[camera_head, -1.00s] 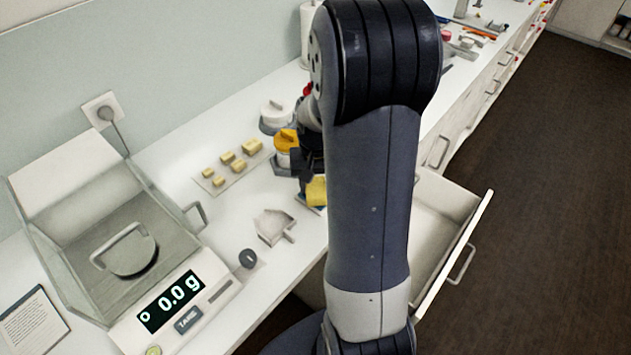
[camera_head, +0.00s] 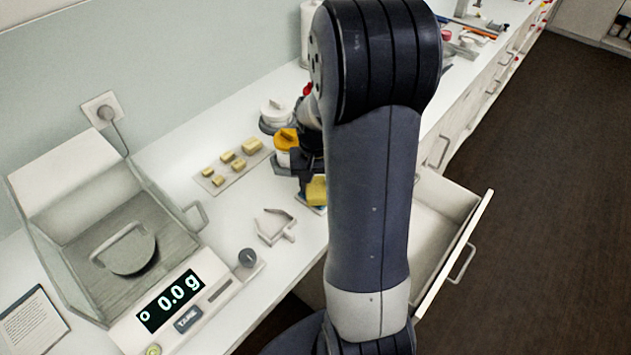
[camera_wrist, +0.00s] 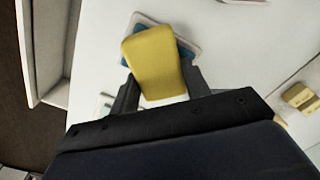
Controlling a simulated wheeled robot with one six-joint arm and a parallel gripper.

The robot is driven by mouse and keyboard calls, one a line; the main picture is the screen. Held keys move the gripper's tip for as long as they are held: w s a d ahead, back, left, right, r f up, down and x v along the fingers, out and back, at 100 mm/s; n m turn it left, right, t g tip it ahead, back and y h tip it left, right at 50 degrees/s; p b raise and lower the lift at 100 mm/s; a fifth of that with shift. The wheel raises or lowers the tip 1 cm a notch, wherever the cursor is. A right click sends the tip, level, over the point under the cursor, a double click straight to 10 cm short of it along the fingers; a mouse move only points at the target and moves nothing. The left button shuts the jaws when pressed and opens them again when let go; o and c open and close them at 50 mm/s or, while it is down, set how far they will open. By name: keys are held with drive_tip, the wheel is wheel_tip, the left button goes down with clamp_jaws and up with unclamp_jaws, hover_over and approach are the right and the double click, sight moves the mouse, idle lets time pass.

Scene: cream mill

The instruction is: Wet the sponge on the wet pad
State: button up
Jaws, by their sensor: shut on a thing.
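The yellow sponge (camera_wrist: 154,62) is between my gripper's fingers (camera_wrist: 158,88) in the wrist view, and my gripper is shut on it. In the head view the sponge (camera_head: 316,190) shows just left of my arm, under my gripper (camera_head: 308,172). The wet pad (camera_wrist: 186,52) is a blue pad in a pale tray, partly hidden beneath the sponge. Its edge also shows under the sponge in the head view (camera_head: 313,208). The sponge is over the pad; I cannot tell whether they touch.
A balance (camera_head: 150,312) reading 0.0 g stands at the front left. A board with several yellow blocks (camera_head: 240,165), a yellow-lidded jar (camera_head: 285,140) and a white pot (camera_head: 275,113) stand behind. A pale scoop-like holder (camera_head: 275,228) lies nearer. An open drawer (camera_head: 440,225) juts out at right.

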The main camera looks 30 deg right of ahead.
sight(316, 183)
wheel_tip(316, 183, up, 7)
drive_tip(key=p, duration=0.5)
idle(0.4)
idle(0.4)
